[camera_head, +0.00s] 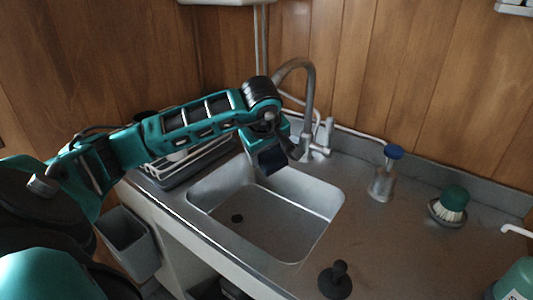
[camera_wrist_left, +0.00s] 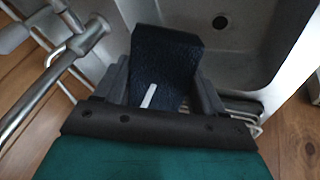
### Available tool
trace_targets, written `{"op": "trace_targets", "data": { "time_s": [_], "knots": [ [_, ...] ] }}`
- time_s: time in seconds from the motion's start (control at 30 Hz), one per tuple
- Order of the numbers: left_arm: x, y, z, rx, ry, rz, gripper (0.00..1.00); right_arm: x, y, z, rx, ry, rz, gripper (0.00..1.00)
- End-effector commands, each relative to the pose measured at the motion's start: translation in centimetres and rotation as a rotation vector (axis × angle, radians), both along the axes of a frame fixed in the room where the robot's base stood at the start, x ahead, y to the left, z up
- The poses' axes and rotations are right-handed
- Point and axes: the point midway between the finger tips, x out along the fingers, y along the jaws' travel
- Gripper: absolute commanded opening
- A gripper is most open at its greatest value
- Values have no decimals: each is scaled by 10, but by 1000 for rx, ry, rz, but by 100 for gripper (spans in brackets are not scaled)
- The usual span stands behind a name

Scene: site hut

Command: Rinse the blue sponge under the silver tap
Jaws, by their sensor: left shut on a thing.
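The dark blue sponge (camera_head: 272,161) is held in my left gripper (camera_head: 273,148), above the back edge of the sink basin (camera_head: 290,212). In the left wrist view the sponge (camera_wrist_left: 165,52) sits between the two fingers of the gripper (camera_wrist_left: 163,88), and a small white strip shows against it. The silver tap (camera_head: 311,92) rises behind the basin, and my arm hides its outlet in the head view. The tap (camera_wrist_left: 52,78) also shows at the left of the left wrist view. I see no water stream. My right gripper is not in view.
A dish rack (camera_head: 190,165) stands left of the basin. A dispenser with a blue top (camera_head: 382,180), a green-topped brush (camera_head: 450,205) and a black plunger-like thing (camera_head: 335,278) stand on the counter. A grey bin (camera_head: 127,243) hangs at the left front. The basin is empty.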

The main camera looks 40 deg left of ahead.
Motion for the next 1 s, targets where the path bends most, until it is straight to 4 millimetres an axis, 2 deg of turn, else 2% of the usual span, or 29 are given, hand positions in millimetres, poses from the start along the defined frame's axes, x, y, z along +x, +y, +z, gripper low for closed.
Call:
{"op": "trace_targets", "data": {
  "time_s": [0.47, 1.0],
  "knots": [
    [5, -8, 0, 0, 0, 0, 41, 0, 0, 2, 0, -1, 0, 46],
    [-27, -31, 0, 1, 0, -2, 41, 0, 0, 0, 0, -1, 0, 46]
  ]
}}
